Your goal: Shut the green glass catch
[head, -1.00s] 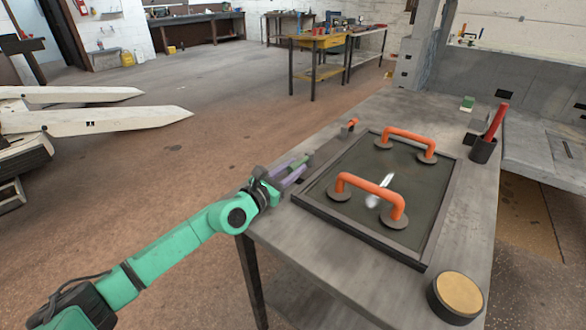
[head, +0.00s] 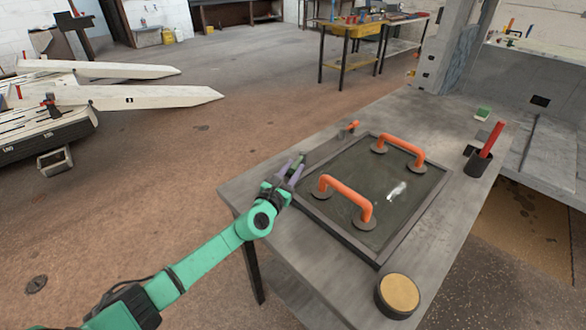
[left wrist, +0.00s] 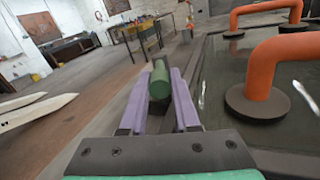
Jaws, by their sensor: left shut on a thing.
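The green glass catch (head: 299,161) is at the left edge of the dark frame (head: 330,232) on the grey bench. My left gripper (head: 291,170) is shut on its green grip. In the left wrist view the green grip (left wrist: 159,81) stands between the two purple fingers (left wrist: 181,98). The fingers hide the lower part of the catch, and I cannot tell whether it is fastened. A glass pane (head: 388,190) with two orange suction handles lies inside the frame. My right gripper is not in view.
An orange-tipped catch (head: 350,127) is farther along the same edge. The near orange handle (head: 345,198) stands up close to my gripper. A tan-topped round puck (head: 398,294) and a dark cup with a red stick (head: 480,160) are on the bench.

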